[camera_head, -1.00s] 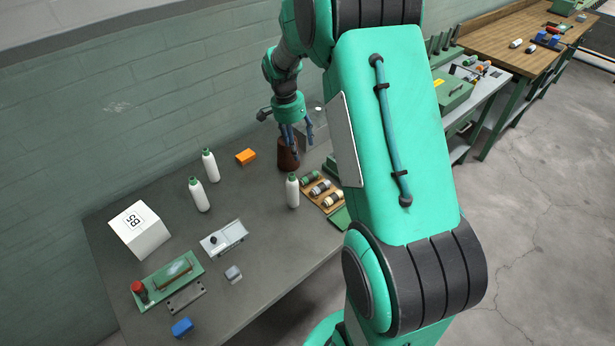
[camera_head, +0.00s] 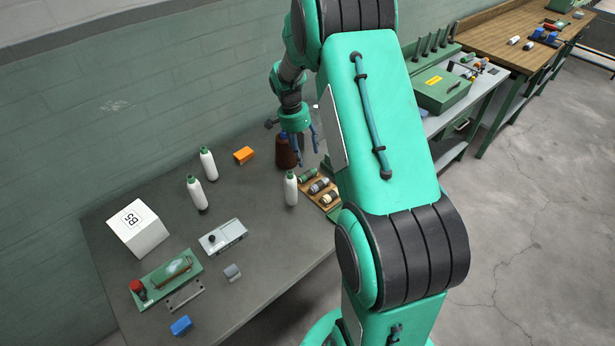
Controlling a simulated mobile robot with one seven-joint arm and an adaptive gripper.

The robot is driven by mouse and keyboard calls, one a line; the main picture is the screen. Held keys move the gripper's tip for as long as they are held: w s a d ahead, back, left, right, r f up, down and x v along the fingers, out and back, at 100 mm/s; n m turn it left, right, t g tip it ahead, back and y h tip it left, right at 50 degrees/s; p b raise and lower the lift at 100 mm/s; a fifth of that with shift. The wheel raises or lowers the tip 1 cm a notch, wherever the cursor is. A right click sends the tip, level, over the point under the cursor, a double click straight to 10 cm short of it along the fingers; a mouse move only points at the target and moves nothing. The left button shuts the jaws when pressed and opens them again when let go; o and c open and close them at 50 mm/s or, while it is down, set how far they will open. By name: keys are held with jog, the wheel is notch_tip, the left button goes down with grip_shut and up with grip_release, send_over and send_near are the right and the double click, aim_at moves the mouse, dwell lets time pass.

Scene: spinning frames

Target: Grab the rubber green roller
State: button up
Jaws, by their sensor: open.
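The green roller (camera_head: 307,175) lies at the far end of a small wooden tray (camera_head: 333,206) on the grey table. A grey roller (camera_head: 318,186) and a beige-and-dark roller (camera_head: 329,197) lie beside it in the same tray. My gripper (camera_head: 308,158) points down with its blue fingers apart and nothing between them. It appears just above the green roller in the picture; the exact height gap cannot be told.
A brown bottle (camera_head: 286,153) stands just left of my gripper. A white bottle (camera_head: 291,189) stands left of the tray, with two more white bottles farther left. An orange block (camera_head: 244,155) lies near the wall. My arm covers the table's right part.

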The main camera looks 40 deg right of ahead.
send_over(308, 173)
jog(key=shift+w+a+f+b, duration=0.1)
jog(key=shift+a+f+b, duration=0.1)
jog(key=shift+f, duration=1.3)
jog(key=shift+w+a+f+b, duration=0.1)
jog(key=shift+a+f, duration=0.05)
jog(key=shift+f, duration=1.35)
jog(key=shift+f, duration=0.1)
jog(key=shift+s+d+f+b, duration=0.1)
jog(key=shift+f+b, duration=0.05)
jog(key=shift+f, duration=0.65)
jog(key=shift+s+d+f+b, duration=0.1)
jog(key=shift+s+f+b, duration=0.05)
jog(key=shift+f, duration=0.7)
jog(key=shift+s+d+f+b, duration=0.1)
jog(key=shift+f+b, duration=0.05)
jog(key=shift+f, duration=0.65)
jog(key=c, duration=1.3)
